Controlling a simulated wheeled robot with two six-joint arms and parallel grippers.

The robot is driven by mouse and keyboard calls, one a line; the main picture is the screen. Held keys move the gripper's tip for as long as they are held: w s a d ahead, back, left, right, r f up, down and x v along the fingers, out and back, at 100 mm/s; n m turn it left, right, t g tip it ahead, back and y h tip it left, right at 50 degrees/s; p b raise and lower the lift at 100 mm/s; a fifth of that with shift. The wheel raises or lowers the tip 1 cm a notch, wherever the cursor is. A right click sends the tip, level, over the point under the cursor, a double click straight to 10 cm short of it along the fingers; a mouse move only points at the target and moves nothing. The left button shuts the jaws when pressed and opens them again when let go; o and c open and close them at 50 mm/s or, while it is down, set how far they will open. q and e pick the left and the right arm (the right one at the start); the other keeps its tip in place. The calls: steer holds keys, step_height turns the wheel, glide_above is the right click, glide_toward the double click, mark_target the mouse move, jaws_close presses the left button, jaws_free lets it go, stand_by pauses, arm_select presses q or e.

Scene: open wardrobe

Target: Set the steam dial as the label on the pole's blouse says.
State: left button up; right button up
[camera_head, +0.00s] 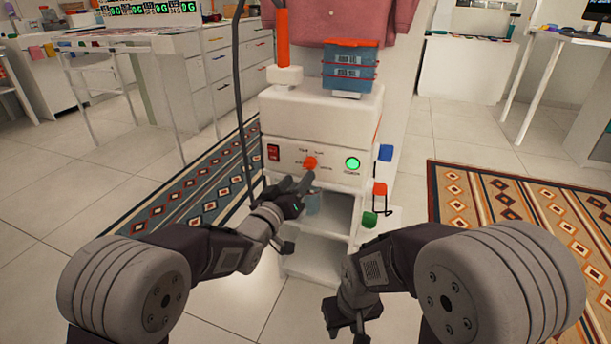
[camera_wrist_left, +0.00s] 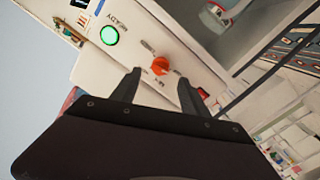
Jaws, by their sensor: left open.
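The orange steam dial (camera_head: 310,163) is on the white front panel of the steamer, with small dark markings around it that are too small to read. In the left wrist view the dial (camera_wrist_left: 160,66) lies between and just beyond my fingertips. My left gripper (camera_head: 299,184) is open in front of the panel, close below the dial; contact cannot be told. A pink blouse (camera_head: 357,22) hangs above the steamer, cut off by the top edge; no label shows on it. My right gripper (camera_head: 350,318) hangs low, away from the panel, its jaws unclear.
A red switch (camera_head: 273,152) and a lit green READY light (camera_head: 353,163) flank the dial. Blue, red and green pieces (camera_head: 380,188) stick out on the right.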

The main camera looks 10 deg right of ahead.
mark_target(307, 168)
arm_select(q)
steer(key=b+x, duration=0.1)
steer(key=x, duration=0.3)
steer(key=shift+w+d+f+b, duration=0.2)
steer(key=shift+w+d+b, duration=0.1)
steer(key=shift+b, duration=0.1)
steer(key=shift+w+d+r, duration=0.15)
steer(key=shift+w+d, duration=0.2)
steer(key=shift+w, duration=0.2)
jaws_close()
